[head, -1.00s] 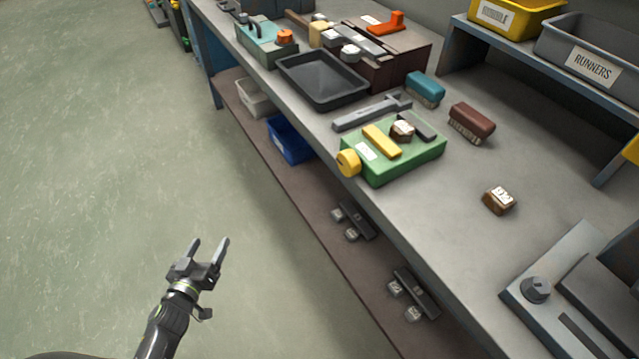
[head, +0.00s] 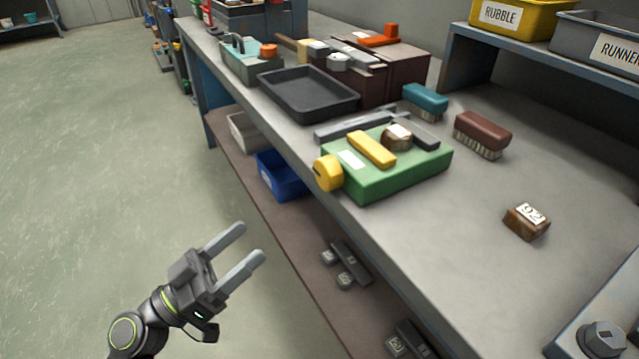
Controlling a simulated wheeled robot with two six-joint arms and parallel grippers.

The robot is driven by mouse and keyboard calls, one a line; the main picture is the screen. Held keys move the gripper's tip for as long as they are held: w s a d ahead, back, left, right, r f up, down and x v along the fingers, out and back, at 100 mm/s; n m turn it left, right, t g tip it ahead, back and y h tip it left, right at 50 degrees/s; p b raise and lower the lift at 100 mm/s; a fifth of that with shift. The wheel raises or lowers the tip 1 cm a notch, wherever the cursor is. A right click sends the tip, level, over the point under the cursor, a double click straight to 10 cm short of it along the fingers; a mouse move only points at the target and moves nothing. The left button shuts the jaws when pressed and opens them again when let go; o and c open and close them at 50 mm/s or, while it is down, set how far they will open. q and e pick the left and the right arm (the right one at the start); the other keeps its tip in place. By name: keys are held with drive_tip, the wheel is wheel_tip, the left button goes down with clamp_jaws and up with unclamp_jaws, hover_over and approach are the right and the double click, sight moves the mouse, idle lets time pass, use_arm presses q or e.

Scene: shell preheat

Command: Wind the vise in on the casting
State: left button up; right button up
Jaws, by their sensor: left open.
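The vise has a green base (head: 385,181) on the bench. A yellow moving jaw (head: 371,149) and a dark grey bar (head: 417,135) stand on top. A brown casting (head: 396,141) with a pale label sits between them; whether the yellow jaw touches it I cannot tell. A yellow knob (head: 327,173) sticks out at the vise's left end, over the bench's front edge. My left gripper (head: 252,243) is open and empty, in front of the bench, below and left of the knob. My right gripper is out of view.
Another brown casting (head: 527,223) labelled 92 lies to the right. A teal brush (head: 425,100), a red-brown brush (head: 483,133), a grey bar-shaped tool (head: 345,130) and a black tray (head: 307,95) surround the vise. A lower shelf holds a blue bin (head: 280,176).

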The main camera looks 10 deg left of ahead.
sight(320, 178)
use_arm(q)
drive_tip(key=x, duration=1.4)
drive_tip(key=shift+w+d+b, duration=0.15)
drive_tip(key=shift+b, duration=0.15)
drive_tip(key=shift+x, duration=0.8)
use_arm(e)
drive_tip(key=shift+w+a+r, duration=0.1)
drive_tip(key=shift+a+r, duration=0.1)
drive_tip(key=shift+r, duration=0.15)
use_arm(q)
drive_tip(key=c, duration=1)
drive_tip(key=shift+r, duration=0.1)
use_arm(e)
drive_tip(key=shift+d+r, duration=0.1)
